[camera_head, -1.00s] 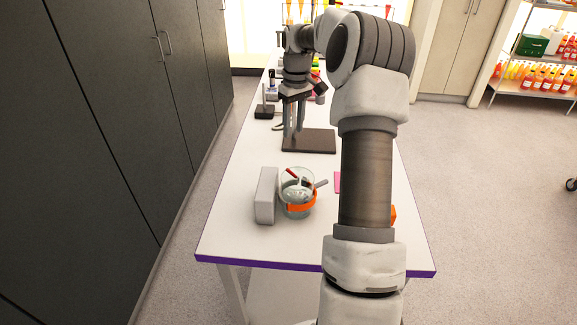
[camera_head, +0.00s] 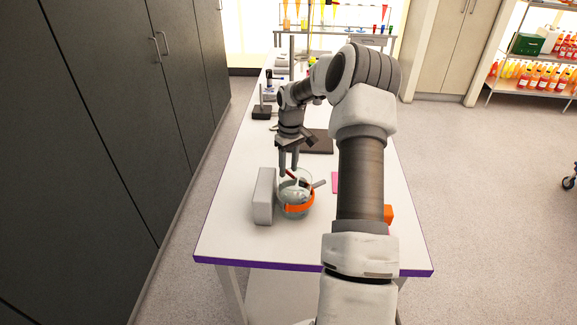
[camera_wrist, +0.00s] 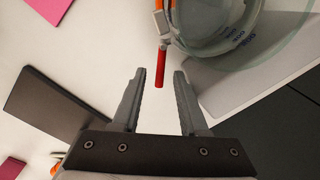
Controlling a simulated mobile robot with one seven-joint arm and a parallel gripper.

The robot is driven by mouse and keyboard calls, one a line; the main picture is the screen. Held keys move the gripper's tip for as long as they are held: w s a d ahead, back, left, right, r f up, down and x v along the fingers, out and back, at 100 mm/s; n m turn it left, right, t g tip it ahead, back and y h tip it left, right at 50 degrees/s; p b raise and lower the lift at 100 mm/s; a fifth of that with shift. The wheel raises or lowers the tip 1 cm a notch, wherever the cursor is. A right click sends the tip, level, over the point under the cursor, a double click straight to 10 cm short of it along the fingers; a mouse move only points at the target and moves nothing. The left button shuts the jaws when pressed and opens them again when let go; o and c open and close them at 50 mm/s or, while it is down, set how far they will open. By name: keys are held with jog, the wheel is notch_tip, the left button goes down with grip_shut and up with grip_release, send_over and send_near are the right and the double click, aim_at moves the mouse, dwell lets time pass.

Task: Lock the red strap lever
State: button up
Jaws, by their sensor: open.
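The red strap lever (camera_wrist: 160,66) shows in the wrist view, a short red handle hanging from a metal clasp on the orange strap (camera_wrist: 160,6). The strap goes around a clear glass vessel (camera_wrist: 215,25). In the head view the vessel with its orange strap (camera_head: 298,209) stands near the front of the white table, and the red lever is small by its rim. My gripper (camera_wrist: 156,88) is open and empty. The lever lies just beyond the fingertips, between them in the wrist view, apart from both. In the head view my gripper (camera_head: 288,173) is above the vessel's far left rim.
A grey block (camera_head: 264,196) stands close left of the vessel. A dark stand base (camera_head: 318,142) lies behind. A pink sheet (camera_head: 335,183) and an orange object (camera_head: 388,214) lie to the right. The table's front edge (camera_head: 270,262) is near; its front left is clear.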

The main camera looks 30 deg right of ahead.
grip_shut()
jog(key=shift+a, duration=0.1)
dwell(0.3)
jog(key=n, duration=0.1)
jog(key=a+n, duration=0.1)
jog(key=n, duration=0.1)
jog(key=shift+s, duration=0.1)
jog(key=shift+s+a+n, duration=0.2)
jog(key=shift+a+n, duration=0.1)
jog(key=shift+n, duration=0.9)
jog(key=shift+s+a+n, duration=0.15)
jog(key=shift+a+n, duration=0.1)
jog(key=shift+n, duration=0.95)
grip_release()
jog(key=shift+s, duration=0.1)
